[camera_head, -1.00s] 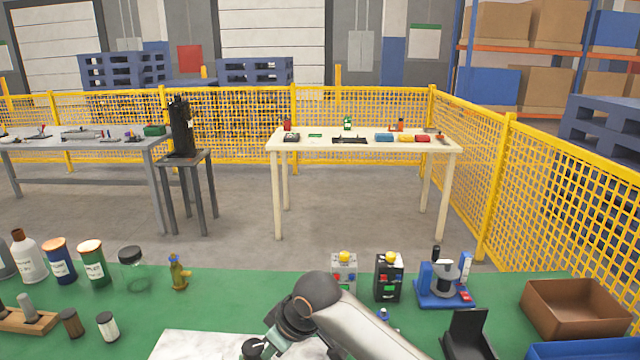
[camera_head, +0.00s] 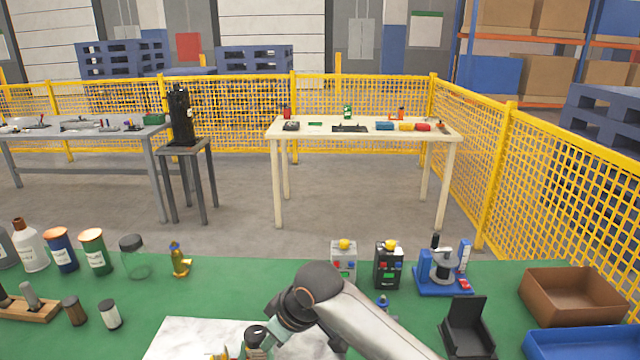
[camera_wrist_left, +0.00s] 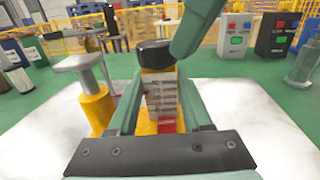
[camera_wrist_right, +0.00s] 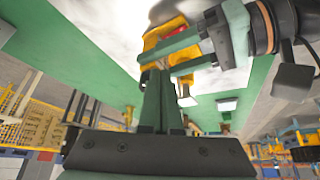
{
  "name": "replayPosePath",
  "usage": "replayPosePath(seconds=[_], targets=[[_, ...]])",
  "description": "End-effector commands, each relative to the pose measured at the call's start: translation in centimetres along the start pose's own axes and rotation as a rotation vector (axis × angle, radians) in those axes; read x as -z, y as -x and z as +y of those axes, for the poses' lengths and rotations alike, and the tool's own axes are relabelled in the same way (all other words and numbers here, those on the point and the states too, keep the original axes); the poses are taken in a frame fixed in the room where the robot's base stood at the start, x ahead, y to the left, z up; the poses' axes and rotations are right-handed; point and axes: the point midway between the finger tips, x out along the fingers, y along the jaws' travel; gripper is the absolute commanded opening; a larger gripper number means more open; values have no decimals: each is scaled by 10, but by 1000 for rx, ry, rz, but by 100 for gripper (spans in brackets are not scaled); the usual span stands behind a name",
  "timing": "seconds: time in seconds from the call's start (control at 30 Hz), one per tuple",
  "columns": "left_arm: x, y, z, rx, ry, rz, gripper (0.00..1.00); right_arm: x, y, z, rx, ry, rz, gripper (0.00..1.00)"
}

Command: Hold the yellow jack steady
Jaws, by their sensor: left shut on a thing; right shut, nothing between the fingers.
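My left gripper is shut on the jack. My right gripper (camera_head: 272,342) is beside that cap. Its fingers are shut and empty in the right wrist view (camera_wrist_right: 160,88), where the jack (camera_wrist_right: 165,42) is beyond them. Contact is unclear.
A white sheet (camera_head: 185,338) lies on the green table. Two control boxes (camera_head: 388,266), a blue device (camera_head: 441,272) and a brown box (camera_head: 570,296) stand on the right. Several jars and bottles (camera_head: 95,252) stand on the left. A small yellow hydrant-like figure (camera_head: 179,262) stands behind the sheet.

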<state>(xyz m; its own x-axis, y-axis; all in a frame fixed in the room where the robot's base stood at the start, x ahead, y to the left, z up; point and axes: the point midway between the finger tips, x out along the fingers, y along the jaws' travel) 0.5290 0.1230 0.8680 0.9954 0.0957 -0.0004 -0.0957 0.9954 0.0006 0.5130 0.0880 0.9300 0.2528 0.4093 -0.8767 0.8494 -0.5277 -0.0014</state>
Motion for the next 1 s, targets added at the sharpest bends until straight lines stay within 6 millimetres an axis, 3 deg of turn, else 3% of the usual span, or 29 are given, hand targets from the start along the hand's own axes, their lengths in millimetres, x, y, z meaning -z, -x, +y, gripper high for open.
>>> replayPosePath(seconds=[0.43, 0.87, 0.9, 1.0], targets=[[0, -1, 2, -6, 1, 0, 0, 25, 45, 1, -3, 1, 1, 0], [0, -1, 3, -7, 1, -1, 0, 28, 51, 1, -2, -1, -2, 0], [0, -1, 3, -7, 1, -1, 51, 28, 51, 1, -2, -1, -2, 0], [0, -1, 3, -6, 1, -1, 62, 27, 50, 1, -2, -1, -2, 0]])
